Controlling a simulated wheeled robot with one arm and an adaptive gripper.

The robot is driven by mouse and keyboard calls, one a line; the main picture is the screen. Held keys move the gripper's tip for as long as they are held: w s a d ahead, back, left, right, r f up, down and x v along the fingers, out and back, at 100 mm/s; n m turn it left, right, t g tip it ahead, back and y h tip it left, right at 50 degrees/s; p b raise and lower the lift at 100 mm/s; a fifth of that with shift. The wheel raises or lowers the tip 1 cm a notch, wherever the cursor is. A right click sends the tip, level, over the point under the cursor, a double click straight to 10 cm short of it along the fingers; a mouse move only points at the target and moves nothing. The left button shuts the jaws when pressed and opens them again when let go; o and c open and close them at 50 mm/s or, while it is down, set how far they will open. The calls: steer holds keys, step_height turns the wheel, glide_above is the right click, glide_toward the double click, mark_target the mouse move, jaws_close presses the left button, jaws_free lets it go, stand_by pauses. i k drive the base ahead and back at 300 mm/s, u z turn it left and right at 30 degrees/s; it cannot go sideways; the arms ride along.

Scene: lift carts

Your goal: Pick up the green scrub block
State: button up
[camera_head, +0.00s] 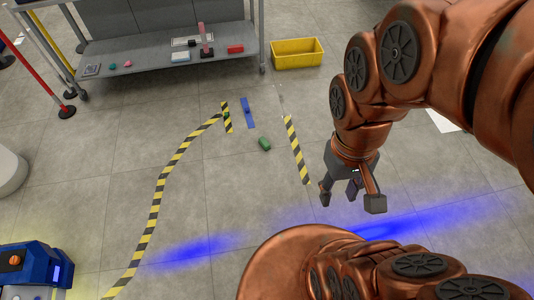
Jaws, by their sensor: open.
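A small green block (265,144), which looks like the scrub block, lies on the grey tiled floor near the middle of the view. It lies apart from the tape strips around it. My gripper (350,199) hangs from my copper-coloured arm to the right of and nearer than the block. Its fingers are spread and empty. Another small green thing (227,115) sits at the striped tape further left and is too small to make out.
A grey cart (160,52) with several small items stands at the back left. A yellow bin (297,53) sits beside it on the floor. A blue strip (248,112) and black-yellow tape (297,150) lie near the block. A blue machine (35,272) stands front left. Floor around the block is clear.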

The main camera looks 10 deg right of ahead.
mark_target(264, 142)
steer(key=u, duration=0.7)
steer(key=i, duration=0.35)
steer(key=u, duration=0.9)
steer(key=i, duration=1.3)
steer(key=z, duration=1.05)
steer(key=i, duration=0.45)
steer(key=z, duration=0.5)
